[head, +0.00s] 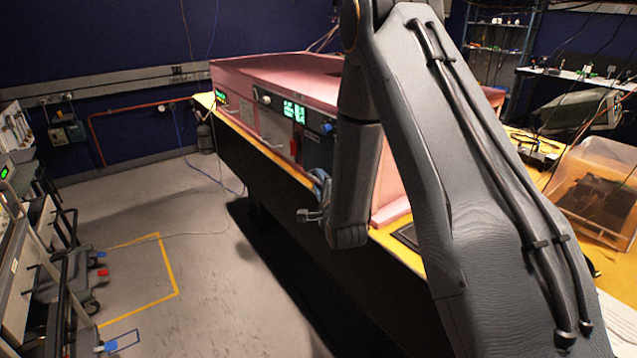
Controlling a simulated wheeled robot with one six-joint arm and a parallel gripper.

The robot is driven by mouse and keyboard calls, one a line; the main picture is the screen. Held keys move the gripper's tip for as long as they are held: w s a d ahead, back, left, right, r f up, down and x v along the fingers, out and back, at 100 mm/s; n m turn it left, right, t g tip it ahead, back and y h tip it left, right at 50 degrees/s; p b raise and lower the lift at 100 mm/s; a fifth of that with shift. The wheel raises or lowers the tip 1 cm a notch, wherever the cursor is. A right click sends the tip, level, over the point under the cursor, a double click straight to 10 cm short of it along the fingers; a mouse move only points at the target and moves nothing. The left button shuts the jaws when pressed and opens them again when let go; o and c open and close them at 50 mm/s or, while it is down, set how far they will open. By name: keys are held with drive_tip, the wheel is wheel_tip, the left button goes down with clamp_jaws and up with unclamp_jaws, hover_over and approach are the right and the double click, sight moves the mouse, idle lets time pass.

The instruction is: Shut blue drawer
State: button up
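I cannot pick out a blue drawer for certain; my arm covers part of the front of the pink enclosure (350,68). Instrument panels with green displays (294,110) are set in that front. A small blue knob (326,128) and a red part show on the right-hand panel. My gripper (308,215) hangs at the lower end of my arm, in front of the table's yellow edge. Its small metal tip points left, and a blue piece shows just above it. It is too small to tell whether the fingers are open or shut.
The enclosure stands on a long table with a yellow edge (408,251) and dark side. Left of it is open grey floor with yellow tape (177,280). Equipment carts (62,275) stand at far left. A clear bin (600,185) sits at right.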

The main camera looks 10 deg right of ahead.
drive_tip(key=s+b, duration=0.1)
drive_tip(key=s, duration=0.5)
drive_tip(key=shift+s+r+b, duration=0.3)
drive_tip(key=shift+b, duration=0.05)
